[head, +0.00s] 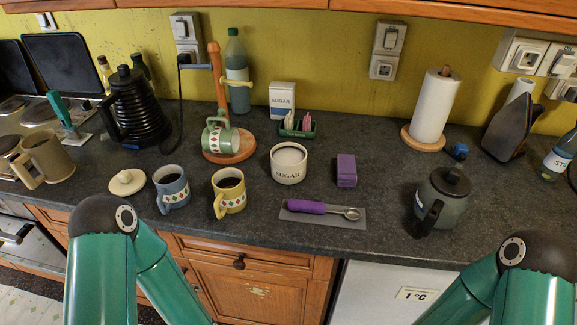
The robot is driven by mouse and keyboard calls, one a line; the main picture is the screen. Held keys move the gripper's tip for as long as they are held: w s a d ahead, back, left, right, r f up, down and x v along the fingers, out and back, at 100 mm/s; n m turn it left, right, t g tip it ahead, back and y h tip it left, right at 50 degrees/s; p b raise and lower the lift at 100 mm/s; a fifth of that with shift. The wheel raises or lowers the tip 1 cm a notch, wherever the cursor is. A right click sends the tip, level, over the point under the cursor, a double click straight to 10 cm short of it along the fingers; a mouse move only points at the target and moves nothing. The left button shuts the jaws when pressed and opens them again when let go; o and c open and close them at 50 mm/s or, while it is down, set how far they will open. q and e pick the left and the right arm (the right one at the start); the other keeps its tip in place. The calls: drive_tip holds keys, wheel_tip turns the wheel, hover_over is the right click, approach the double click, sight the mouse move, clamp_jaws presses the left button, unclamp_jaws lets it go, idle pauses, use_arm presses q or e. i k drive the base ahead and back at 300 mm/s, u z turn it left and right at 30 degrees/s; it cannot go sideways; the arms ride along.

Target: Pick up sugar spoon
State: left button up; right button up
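The sugar spoon (322,208) has a thick purple handle and a small metal bowl at its right end. It lies flat on a thin grey mat (350,220) near the counter's front edge. Behind it stands an open white sugar pot (288,163) marked SUGAR, with white contents; its pale lid appears to be the round one (127,182) lying further left. My two green arms rise from the bottom left and bottom right. Neither gripper is in view.
A blue mug (171,188) and a yellow mug (228,192), both with dark drink, stand left of the spoon. A purple block (346,171) is behind it and a grey pot (443,197) to the right. The counter between mat and pot is clear.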

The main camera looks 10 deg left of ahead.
sight(295, 204)
drive_tip(key=u, duration=1.5)
drive_tip(key=i, duration=0.1)
drive_tip(key=z, duration=2.75)
drive_tip(key=k, duration=0.55)
drive_tip(key=u, duration=1.45)
drive_tip(key=i, duration=0.5)
drive_tip(key=u, duration=0.15)
